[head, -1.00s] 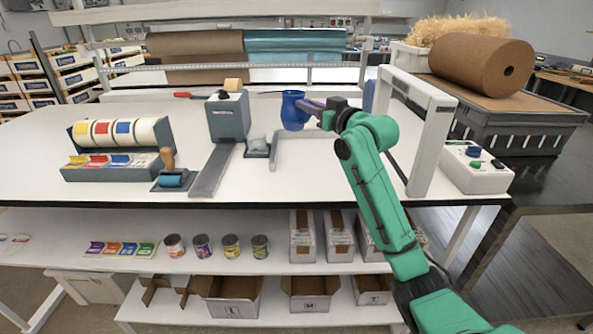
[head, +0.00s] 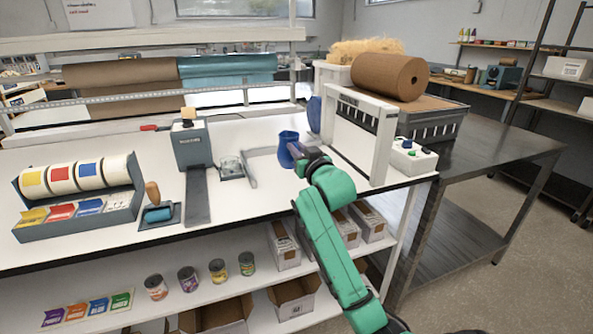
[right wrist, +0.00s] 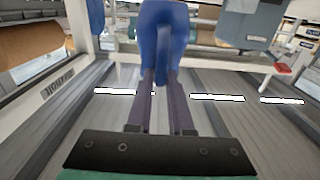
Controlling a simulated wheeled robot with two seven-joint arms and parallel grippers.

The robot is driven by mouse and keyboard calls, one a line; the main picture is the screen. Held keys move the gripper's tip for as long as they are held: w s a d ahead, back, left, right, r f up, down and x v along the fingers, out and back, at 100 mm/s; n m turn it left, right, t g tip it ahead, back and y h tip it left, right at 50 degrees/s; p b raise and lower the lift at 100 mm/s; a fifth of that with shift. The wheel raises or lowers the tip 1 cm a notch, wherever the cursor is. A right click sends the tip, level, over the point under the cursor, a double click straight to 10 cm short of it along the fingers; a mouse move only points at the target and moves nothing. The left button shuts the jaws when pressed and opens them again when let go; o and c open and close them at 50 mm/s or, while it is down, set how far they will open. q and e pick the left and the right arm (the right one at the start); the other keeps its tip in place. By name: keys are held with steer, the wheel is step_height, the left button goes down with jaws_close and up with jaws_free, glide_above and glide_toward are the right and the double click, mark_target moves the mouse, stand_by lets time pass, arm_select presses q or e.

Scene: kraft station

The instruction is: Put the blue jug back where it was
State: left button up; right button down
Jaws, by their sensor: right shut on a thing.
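The blue jug (head: 287,150) is at the rear of the white workbench (head: 258,200) in the head view, left of the white frame. My right gripper (head: 301,158) is shut on its handle, reaching in from the front right. In the right wrist view, the jug (right wrist: 162,38) hangs upright at the top centre, with its handle between the two fingers (right wrist: 162,90). My left gripper is not in view.
A white frame (head: 384,145) stands close right of the jug, with a second blue object (head: 314,114) behind its left end. A grey bracket (head: 250,170) and a small clear dish (head: 231,167) lie left. A control box (head: 412,158) sits at the right edge. Front-centre bench is clear.

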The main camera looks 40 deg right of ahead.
step_height(320, 180, down, 6)
steer(key=shift+d+r, duration=0.1)
steer(key=shift+d, duration=0.05)
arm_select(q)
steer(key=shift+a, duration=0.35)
arm_select(e)
steer(key=c, duration=0.8)
jaws_free()
steer(key=shift+f, duration=0.2)
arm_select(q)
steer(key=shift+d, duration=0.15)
arm_select(e)
steer(key=shift+s+r, duration=0.1)
steer(key=shift+r, duration=0.05)
arm_select(q)
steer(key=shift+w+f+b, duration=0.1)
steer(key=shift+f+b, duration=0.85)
steer(key=shift+b, duration=0.05)
arm_select(e)
steer(key=v, duration=1.2)
